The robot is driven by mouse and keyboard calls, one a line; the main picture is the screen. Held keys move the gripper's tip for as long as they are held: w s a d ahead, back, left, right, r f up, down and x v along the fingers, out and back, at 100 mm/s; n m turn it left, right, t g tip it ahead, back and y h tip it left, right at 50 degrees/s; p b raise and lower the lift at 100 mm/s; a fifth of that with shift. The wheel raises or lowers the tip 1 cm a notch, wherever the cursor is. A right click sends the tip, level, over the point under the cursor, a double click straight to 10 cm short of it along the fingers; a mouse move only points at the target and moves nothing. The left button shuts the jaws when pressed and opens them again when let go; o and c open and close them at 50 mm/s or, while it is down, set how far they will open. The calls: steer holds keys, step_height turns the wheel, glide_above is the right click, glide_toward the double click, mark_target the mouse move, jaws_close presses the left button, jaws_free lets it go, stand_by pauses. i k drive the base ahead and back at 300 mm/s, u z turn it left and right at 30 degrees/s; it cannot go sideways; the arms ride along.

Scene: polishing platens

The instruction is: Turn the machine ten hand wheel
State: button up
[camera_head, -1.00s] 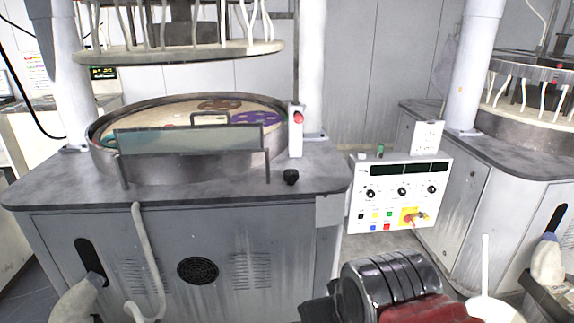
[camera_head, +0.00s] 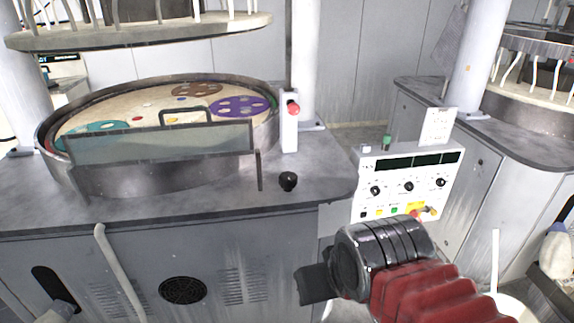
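A small black knob (camera_head: 288,181) stands on the grey deck of the near polishing machine (camera_head: 215,210), close to its right front corner. It is the only part I see there that could be the hand wheel; I see no machine number. My arm, with red bellows and a dark metal collar, comes in from the lower right. My gripper (camera_head: 312,284) is a dark shape at the arm's left end, in front of the machine's cabinet and lower in the picture than the knob. It appears apart from the knob. Its fingers cannot be told apart.
A white control box (camera_head: 405,185) with dials and buttons stands right of the machine, partly behind my arm. A glass guard (camera_head: 160,143) fronts the round platen. A white post with a red button (camera_head: 291,110) rises behind the knob. A second machine (camera_head: 520,140) stands at right.

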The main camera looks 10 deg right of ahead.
mark_target(288, 181)
steer(key=z, duration=0.05)
steer(key=i, duration=0.9)
steer(key=z, duration=0.1)
